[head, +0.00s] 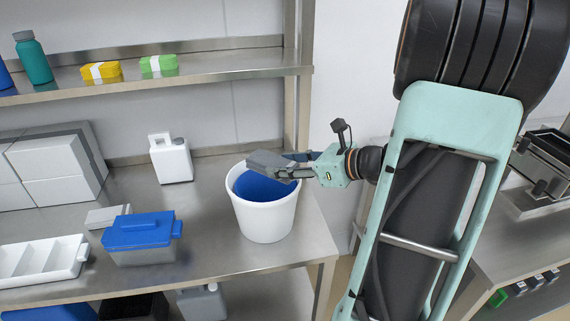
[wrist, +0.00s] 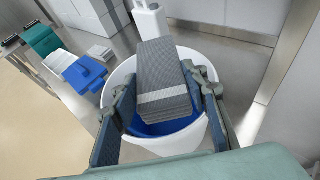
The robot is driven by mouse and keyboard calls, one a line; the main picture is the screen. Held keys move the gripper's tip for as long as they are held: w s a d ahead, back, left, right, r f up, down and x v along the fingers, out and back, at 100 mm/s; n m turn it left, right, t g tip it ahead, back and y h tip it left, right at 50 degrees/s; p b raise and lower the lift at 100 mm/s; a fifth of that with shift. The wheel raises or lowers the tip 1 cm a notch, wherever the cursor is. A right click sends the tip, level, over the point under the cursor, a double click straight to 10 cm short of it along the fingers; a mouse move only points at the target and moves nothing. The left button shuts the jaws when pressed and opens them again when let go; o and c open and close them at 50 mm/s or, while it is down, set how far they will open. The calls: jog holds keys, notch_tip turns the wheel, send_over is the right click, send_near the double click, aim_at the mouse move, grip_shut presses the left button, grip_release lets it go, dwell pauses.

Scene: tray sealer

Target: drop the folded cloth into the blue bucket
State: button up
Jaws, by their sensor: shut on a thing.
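The folded cloth is a grey stack with a pale band; it shows in the head view (head: 266,160) and the wrist view (wrist: 165,68). My gripper (head: 284,170) is shut on it, with one finger along each side in the wrist view (wrist: 160,98). The bucket (head: 264,222) is white outside and blue inside, and stands upright on the steel table. The cloth is over the bucket's mouth, at about rim height in the head view. In the wrist view, the cloth hides part of the bucket's blue inside (wrist: 146,129).
A white jug (head: 171,160) stands behind the bucket to the left. A blue-lidded box (head: 142,236) and a white divided tray (head: 40,262) sit further left. A steel shelf (head: 200,70) runs above the table. Bare tabletop lies between the box and the bucket.

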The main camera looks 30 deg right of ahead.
jog(key=o, duration=1.3)
jog(key=shift+c, duration=0.2)
jog(key=v, duration=1.2)
